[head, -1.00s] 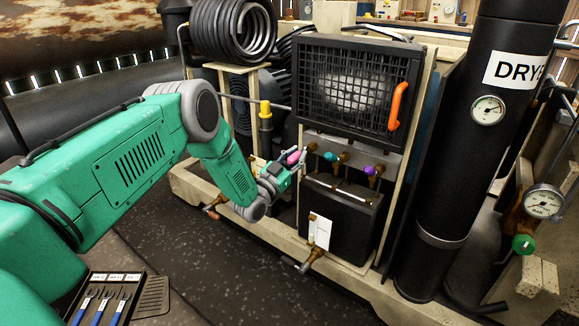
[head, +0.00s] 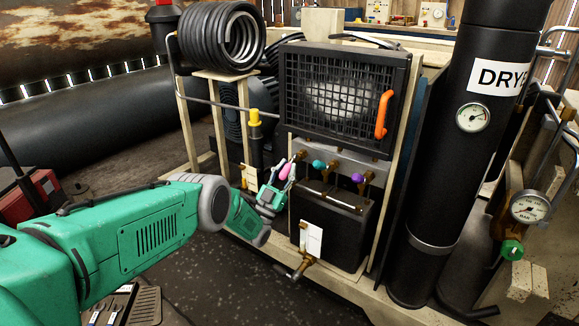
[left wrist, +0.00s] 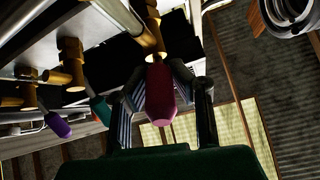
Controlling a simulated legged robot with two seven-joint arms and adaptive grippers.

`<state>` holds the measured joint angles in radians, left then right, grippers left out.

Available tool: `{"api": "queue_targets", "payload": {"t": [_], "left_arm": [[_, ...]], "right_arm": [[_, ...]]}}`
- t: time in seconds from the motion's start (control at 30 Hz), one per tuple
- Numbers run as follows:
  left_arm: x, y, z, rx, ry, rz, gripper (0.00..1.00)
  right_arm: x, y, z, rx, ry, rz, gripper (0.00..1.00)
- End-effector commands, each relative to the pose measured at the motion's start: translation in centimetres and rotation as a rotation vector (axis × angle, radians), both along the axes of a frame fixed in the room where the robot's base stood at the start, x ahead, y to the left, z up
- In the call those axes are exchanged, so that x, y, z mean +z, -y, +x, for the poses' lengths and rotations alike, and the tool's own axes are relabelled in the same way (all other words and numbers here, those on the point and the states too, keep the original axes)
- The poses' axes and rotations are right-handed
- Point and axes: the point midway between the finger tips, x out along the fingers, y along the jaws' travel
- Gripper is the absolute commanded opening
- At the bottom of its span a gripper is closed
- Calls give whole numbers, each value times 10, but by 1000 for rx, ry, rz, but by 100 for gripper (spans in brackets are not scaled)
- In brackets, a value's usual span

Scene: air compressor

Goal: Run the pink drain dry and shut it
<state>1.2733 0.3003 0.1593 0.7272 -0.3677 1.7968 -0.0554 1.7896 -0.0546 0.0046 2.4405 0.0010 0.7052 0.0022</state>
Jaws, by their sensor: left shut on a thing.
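The pink drain handle (head: 285,172) is at the left end of a row of valves below the caged fan panel. It also shows in the left wrist view (left wrist: 160,95), hanging from a brass fitting. My left gripper (head: 279,178) is shut on the pink handle, with one finger on each side of it in the left wrist view (left wrist: 160,105). No flow from the drain can be made out. My right gripper is not in view.
A teal handle (head: 319,166) and a purple handle (head: 358,178) sit just right of the pink one. A black box (head: 330,225) with a white tag (head: 311,239) is below. The tall dryer cylinder (head: 445,170) stands right. A yellow-topped post (head: 254,118) is left.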

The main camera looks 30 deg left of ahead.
Motion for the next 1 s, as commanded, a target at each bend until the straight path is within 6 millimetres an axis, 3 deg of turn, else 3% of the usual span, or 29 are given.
{"api": "queue_targets", "payload": {"t": [0.03,0.3,0.33,0.37,0.4,0.77,1.0], "left_arm": [[-7,0,-3,-2,-10,0,0],[-8,0,-3,-1,-13,-1,0],[-8,0,-3,-1,-13,0,27],[-8,0,-3,-1,-12,-1,38],[-7,0,-3,-1,-12,-1,41],[-7,0,-4,0,-7,0,41],[-35,-4,-33,0,-11,-1,41]], "right_arm": [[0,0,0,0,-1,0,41],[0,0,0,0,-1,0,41],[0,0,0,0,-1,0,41],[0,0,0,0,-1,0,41],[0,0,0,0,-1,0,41],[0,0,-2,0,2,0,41],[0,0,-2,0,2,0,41]]}}
